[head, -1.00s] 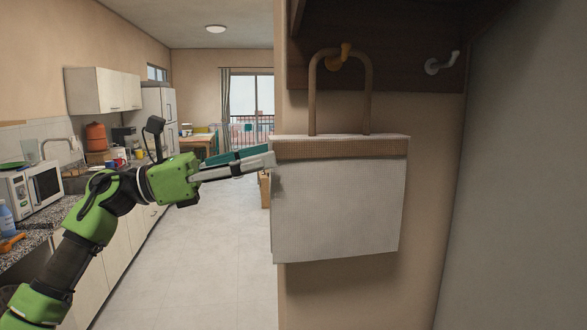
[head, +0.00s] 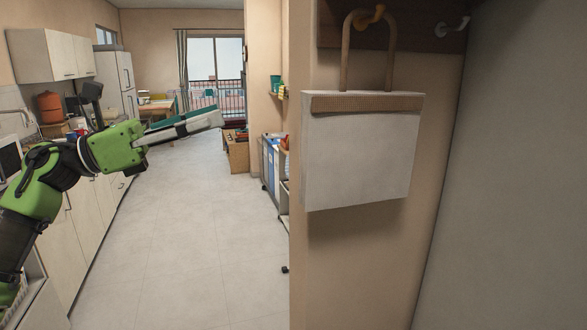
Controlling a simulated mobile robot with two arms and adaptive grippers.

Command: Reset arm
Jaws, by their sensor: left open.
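My left gripper (head: 182,127) reaches in from the left on its green and black arm, at mid-height in the head view. Its fingers are open and point right, with nothing between them. A white bag (head: 360,150) with a brown woven band and a brown handle hangs from a yellow-brown hook (head: 370,15) on the right. The gripper's tips are left of the bag and apart from it. My right gripper is not in view.
A kitchen counter with pale cabinets (head: 98,225) runs along the left, under wall cupboards (head: 45,58). The tiled floor (head: 185,250) is clear ahead. A blue and white shelf or cart (head: 270,165) stands beyond the wall edge. A second hook (head: 452,27) is empty.

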